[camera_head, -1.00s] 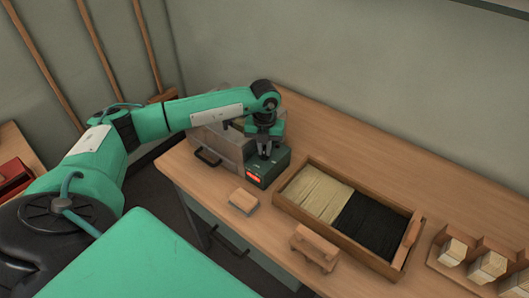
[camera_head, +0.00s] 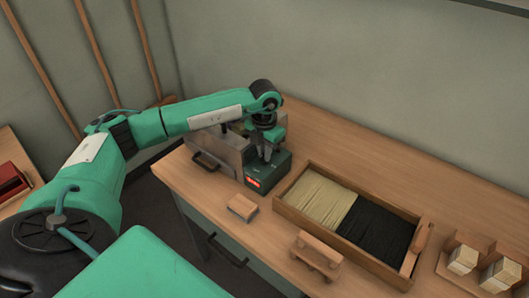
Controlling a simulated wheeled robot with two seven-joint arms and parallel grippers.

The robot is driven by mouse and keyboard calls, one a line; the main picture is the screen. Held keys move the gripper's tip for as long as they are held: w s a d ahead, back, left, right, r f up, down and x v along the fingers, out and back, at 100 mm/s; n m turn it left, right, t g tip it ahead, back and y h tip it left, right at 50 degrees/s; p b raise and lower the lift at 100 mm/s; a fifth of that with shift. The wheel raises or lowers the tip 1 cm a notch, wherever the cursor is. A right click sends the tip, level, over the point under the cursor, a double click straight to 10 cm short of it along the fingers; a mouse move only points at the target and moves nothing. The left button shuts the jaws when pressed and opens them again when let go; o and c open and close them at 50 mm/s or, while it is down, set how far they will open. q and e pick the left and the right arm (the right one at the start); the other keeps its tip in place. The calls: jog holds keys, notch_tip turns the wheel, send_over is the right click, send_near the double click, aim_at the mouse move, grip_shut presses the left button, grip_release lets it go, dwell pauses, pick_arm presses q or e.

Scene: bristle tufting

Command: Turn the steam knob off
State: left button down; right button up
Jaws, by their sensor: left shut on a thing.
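A small dark green box (camera_head: 279,172) with a lit red display (camera_head: 253,182) on its front stands on the workbench, beside a grey see-through case (camera_head: 228,160). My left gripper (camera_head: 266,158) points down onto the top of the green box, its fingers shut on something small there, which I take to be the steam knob. The fingers hide the knob, so its turn position cannot be seen. My right gripper is not in view.
A wooden tray (camera_head: 281,203) of pale and black bristles lies to the right. A small wooden block (camera_head: 242,207) and a wooden stand (camera_head: 316,255) sit near the bench's front edge. Brush blocks (camera_head: 463,260) stand at far right.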

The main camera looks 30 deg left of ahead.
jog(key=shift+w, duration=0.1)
pick_arm(q)
jog(key=c, duration=1.5)
grip_release()
jog(key=shift+o, duration=0.2)
jog(key=shift+r, duration=0.1)
